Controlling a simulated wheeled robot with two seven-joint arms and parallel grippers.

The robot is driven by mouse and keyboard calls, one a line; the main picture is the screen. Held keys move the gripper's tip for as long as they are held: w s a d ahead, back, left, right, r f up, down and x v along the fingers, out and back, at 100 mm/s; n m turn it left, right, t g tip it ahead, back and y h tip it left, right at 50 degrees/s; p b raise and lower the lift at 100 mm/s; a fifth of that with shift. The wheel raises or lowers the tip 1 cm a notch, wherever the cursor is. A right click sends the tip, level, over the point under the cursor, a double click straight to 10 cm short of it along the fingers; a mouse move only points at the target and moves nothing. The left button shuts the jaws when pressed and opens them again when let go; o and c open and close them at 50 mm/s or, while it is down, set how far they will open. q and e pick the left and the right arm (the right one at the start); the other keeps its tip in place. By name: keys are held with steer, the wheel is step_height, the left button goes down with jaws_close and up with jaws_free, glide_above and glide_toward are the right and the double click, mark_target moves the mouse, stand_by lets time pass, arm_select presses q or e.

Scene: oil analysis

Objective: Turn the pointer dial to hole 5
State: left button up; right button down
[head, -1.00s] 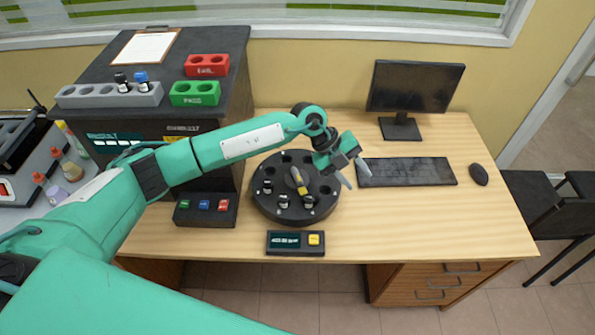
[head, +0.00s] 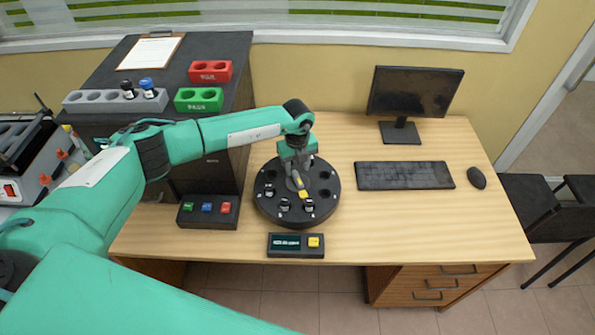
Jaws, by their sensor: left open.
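The black round dial base (head: 262,205) sits on the wooden desk, with holes around its top and several vials standing in the near ones. The yellow-tipped grey pointer (head: 302,187) stands at its middle, its yellow end toward the near right. My left gripper (head: 296,182) points down over the middle of the dial, open, with its fingers at the pointer. I cannot tell whether the fingers touch it. The gripper hides part of the far holes. Hole numbers are too small to read. My right gripper is not in view.
A small box with a screen and yellow button (head: 295,245) lies in front of the dial. A three-button box (head: 208,211) is at left. The keyboard (head: 405,175), monitor (head: 415,92) and mouse (head: 477,178) are at right. The desk's right front is clear.

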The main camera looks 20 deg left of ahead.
mark_target(298, 177)
arm_select(q)
steer(key=shift+f+p, duration=0.35)
steer(key=shift+f, duration=1.9)
steer(key=shift+c, duration=0.2)
jaws_close()
